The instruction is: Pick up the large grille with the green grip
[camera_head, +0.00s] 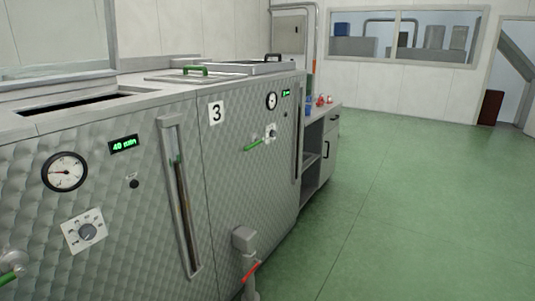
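A flat metal grille (165,78) with a green grip (194,69) lies on top of the steel machine, towards its back. Its fine pattern is too small to make out from here. Farther along the top is another flat cover (250,67) with a black grip (273,57). Neither of my grippers is in view.
In the nearer machine top is a dark rectangular opening (75,103). The machine front carries gauges, dials, levers and a valve pipe (244,240) that sticks out low. A side counter (322,111) holds small items. The green floor (430,200) to the right is clear.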

